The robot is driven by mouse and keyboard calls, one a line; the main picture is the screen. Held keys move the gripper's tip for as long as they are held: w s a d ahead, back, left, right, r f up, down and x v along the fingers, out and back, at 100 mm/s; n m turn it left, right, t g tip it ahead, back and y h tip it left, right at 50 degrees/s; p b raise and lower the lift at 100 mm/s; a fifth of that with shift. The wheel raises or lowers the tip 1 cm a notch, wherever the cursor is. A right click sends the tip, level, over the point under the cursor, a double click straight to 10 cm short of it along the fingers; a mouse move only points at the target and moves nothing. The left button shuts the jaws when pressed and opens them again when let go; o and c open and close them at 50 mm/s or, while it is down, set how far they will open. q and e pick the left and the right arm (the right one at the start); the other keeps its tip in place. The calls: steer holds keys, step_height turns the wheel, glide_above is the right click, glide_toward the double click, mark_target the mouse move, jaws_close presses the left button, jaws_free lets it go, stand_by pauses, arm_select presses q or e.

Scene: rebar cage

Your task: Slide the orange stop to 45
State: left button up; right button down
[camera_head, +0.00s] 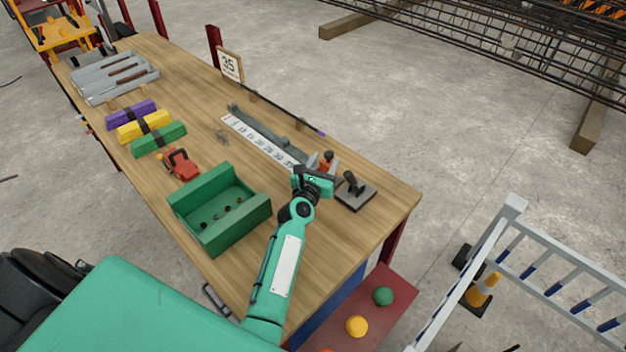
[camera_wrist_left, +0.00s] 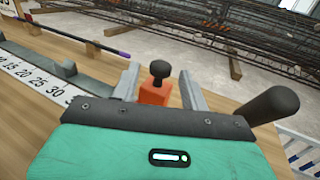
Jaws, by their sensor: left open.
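The orange stop (camera_head: 326,161) with its black knob is near the right end of the grey rail with a white number scale (camera_head: 262,143). In the left wrist view the stop (camera_wrist_left: 154,93) shows between the two grey fingers of my left gripper (camera_wrist_left: 161,80), which is open. I cannot tell whether either finger touches it. The scale (camera_wrist_left: 40,84) reads 10 to 30 at the left; the marks by the stop are hidden by the gripper. In the head view my left gripper (camera_head: 322,168) is at the rail's right end. My right gripper is not in view.
A black-handled lever on a grey base (camera_head: 356,192) stands close right of the gripper. A green box (camera_head: 205,195) stands to the left. A dark rod with a purple end (camera_head: 290,117) lies behind the rail. A sign (camera_head: 230,65) reads 35.

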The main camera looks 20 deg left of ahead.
arm_select(q)
steer(key=s, duration=0.6)
steer(key=s+p, duration=0.1)
steer(key=s, duration=0.1)
steer(key=shift+s+d, duration=0.25)
steer(key=shift+s, duration=0.7)
steer(key=shift+s+d, duration=0.1)
